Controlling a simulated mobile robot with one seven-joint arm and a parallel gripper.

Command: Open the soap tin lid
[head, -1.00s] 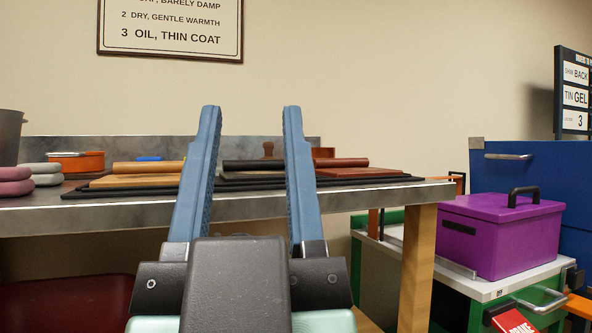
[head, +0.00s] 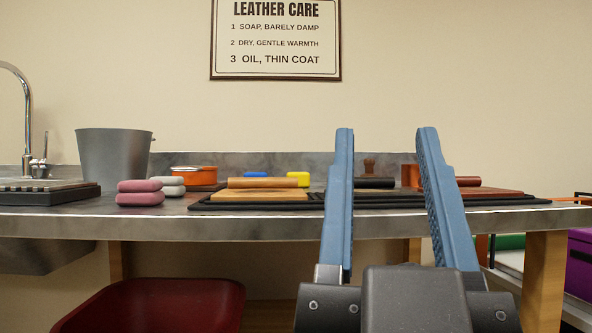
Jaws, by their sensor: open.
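A low round orange container (head: 194,178) stands toward the back of the metal bench, left of the middle. It looks like the soap tin, but it is small and seen nearly edge-on, so I cannot tell its lid clearly. My gripper (head: 386,135) is in front of the bench, right of the middle, pointing up in the picture. Its two blue fingers are wide apart with nothing between them. It is well to the right of the orange container and not touching it. The fingers hide part of the bench and mat behind them.
Pink soap-like blocks (head: 140,193) and pale grey ones (head: 171,187) are stacked near the container. A grey bucket (head: 113,155) and a faucet (head: 25,110) stand at left. Leather pieces and rolls lie on a black mat (head: 225,204). A red bin (head: 155,305) sits below the bench.

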